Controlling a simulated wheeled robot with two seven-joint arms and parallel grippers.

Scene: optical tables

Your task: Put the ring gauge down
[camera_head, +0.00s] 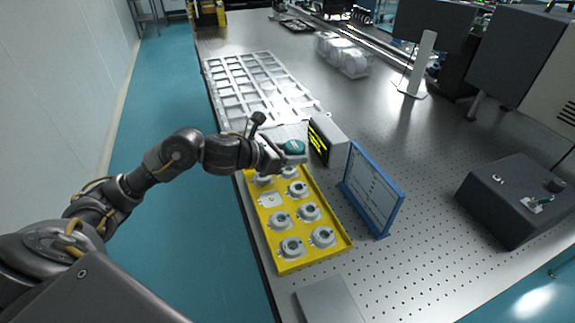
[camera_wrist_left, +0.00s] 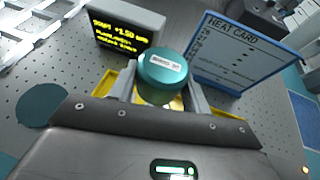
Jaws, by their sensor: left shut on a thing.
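The ring gauge (camera_head: 293,147) looks like a teal round piece with a white label on top. It also shows in the left wrist view (camera_wrist_left: 163,68), between the two fingers. My left gripper (camera_head: 284,151) is shut on it and holds it over the far end of the yellow tray (camera_head: 262,240). I cannot tell how high it is above the tray. My right gripper is out of view.
A display box (camera_head: 328,139) with yellow text stands close beside the gripper. A blue-framed card (camera_head: 371,190) stands right of the tray. A white grid rack (camera_head: 250,85) lies behind, a grey plate (camera_head: 330,300) in front. A dark box (camera_head: 512,200) is at right; the perforated table between is clear.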

